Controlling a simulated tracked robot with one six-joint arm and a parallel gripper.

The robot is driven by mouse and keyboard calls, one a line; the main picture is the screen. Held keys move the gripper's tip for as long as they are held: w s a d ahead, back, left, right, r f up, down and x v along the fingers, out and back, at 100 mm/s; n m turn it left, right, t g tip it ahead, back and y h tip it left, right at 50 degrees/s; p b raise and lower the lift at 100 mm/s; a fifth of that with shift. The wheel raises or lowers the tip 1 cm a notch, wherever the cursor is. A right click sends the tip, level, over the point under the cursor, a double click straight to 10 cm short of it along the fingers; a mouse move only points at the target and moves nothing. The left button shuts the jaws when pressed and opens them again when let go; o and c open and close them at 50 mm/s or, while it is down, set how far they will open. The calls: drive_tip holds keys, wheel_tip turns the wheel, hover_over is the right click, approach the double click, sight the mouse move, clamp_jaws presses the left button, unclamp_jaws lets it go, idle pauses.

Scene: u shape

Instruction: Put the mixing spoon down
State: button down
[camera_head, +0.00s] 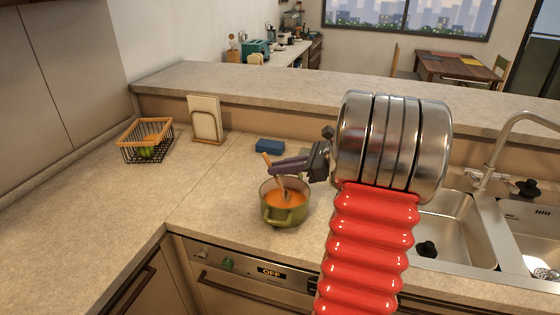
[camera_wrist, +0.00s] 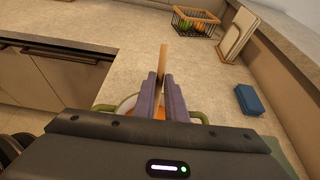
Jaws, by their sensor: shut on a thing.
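The wooden mixing spoon (camera_head: 267,160) stands tilted in a green pot (camera_head: 286,216) of orange soup on the counter. Its lower end is in the soup. My gripper (camera_head: 272,168) reaches in from the right, above the pot, and is shut on the spoon's handle. In the wrist view the spoon handle (camera_wrist: 162,60) sticks up between my two purple-grey fingers (camera_wrist: 162,82). The pot (camera_wrist: 104,107) lies below the fingers there, mostly hidden by my gripper body.
A blue sponge-like block (camera_head: 270,146) lies behind the pot. A wire basket (camera_head: 146,154) with produce and a rack with boards (camera_head: 205,118) stand farther left. The sink (camera_head: 455,230) is at right. Bare counter (camera_head: 190,190) lies left of the pot.

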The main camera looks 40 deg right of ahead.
sight(278, 178)
drive_tip(key=shift+f, duration=1.9)
drive_tip(key=c, duration=1.7)
unclamp_jaws()
drive_tip(key=shift+r, duration=3.55)
drive_tip(key=shift+a, duration=0.1)
